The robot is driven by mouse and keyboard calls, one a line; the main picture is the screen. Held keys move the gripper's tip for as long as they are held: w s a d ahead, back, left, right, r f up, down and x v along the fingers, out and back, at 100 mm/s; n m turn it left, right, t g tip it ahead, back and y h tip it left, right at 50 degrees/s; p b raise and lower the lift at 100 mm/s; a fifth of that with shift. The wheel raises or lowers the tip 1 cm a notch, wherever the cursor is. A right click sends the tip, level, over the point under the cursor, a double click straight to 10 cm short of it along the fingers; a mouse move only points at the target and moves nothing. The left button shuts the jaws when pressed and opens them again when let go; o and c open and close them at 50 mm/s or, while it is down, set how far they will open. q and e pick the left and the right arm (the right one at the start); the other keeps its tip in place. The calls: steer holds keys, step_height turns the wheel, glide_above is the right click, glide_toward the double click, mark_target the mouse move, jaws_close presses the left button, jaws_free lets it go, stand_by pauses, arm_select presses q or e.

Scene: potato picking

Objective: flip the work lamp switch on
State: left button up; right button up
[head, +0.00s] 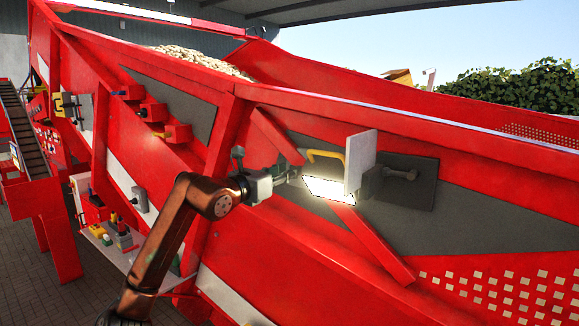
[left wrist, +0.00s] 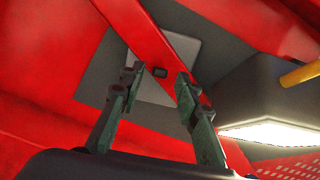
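The work lamp, a dark box in the left wrist view (left wrist: 265,95), has a bright white glowing face (left wrist: 275,133); that glowing face also shows in the head view (head: 330,190). A yellow handle (head: 326,155) is above it. Contact cannot be told. In the head view my left gripper (head: 284,172) is left of the lamp. My right gripper is out of view.
A pale upright panel (head: 360,160) and a dark plate with a grey lever (head: 405,190) are right of the lamp. A slanted red beam (head: 370,240) runs below it. A shelf with small coloured items (head: 115,240) is at the left.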

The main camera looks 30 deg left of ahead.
arm_select(q)
steer(key=shift+w, duration=1)
jaws_close()
